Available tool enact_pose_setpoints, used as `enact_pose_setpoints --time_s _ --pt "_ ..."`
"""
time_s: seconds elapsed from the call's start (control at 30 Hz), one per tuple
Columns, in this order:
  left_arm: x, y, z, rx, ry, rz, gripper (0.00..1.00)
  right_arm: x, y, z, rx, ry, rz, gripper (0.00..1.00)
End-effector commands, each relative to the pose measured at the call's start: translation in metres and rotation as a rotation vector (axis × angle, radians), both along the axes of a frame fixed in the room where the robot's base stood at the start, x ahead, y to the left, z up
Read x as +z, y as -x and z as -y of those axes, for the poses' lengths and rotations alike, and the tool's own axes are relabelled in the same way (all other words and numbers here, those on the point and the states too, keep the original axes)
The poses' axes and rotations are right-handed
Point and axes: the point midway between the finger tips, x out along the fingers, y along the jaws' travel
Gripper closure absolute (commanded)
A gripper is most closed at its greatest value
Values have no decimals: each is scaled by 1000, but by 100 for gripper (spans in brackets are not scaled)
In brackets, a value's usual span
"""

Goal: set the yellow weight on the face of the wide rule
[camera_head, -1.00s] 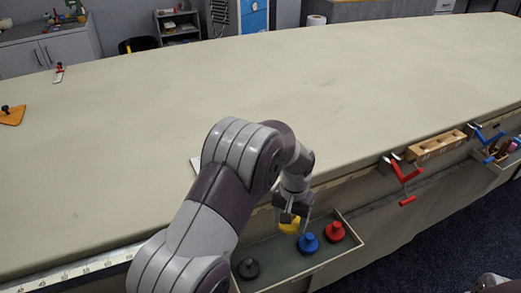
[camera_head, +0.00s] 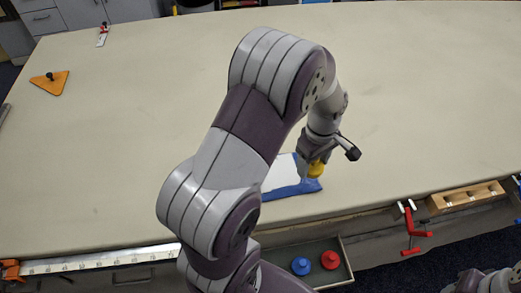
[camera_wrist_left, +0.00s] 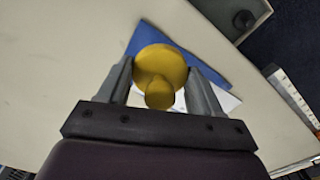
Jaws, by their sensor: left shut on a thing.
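My left gripper (camera_head: 316,163) is shut on the yellow weight (camera_head: 319,170), over the front part of the table. The left wrist view shows the round yellow weight (camera_wrist_left: 159,68) between both fingers, its knob towards the camera. Behind it is a flat blue and white piece (camera_head: 283,176) on the cloth; I cannot tell whether the weight touches it. A long pale rule with marks (camera_head: 100,262) runs along the table's front edge at left; it also shows in the left wrist view (camera_wrist_left: 289,98). I cannot tell whether this is the wide rule.
A tray (camera_head: 346,262) below the front edge holds a blue weight (camera_head: 301,266) and a red weight (camera_head: 330,260). A red clamp (camera_head: 410,232) hangs on the edge. An orange triangle (camera_head: 49,82) lies far left. Mid-table is clear.

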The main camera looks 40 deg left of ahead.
Motion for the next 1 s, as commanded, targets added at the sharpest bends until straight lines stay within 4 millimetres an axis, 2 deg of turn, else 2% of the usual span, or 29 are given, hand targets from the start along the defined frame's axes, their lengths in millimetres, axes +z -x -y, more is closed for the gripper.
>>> enact_pose_setpoints --time_s 0.07,0.33,0.5,0.57,0.8,1.0 --pt "-4 -1 -10 16 0 -2 86 4 0 0 0 0 0 53" --pt "-48 -9 -83 19 1 -4 86 22 0 0 0 0 0 53" --pt "-66 -13 -110 14 0 0 86 26 0 0 0 0 0 53" --pt "-70 -13 -113 12 0 -2 86 28 0 0 0 0 0 53" --pt "-107 -12 -114 10 1 -1 86 38 0 0 0 0 0 53" --pt "-110 -13 -114 10 -1 0 86 37 0 0 0 0 0 53"
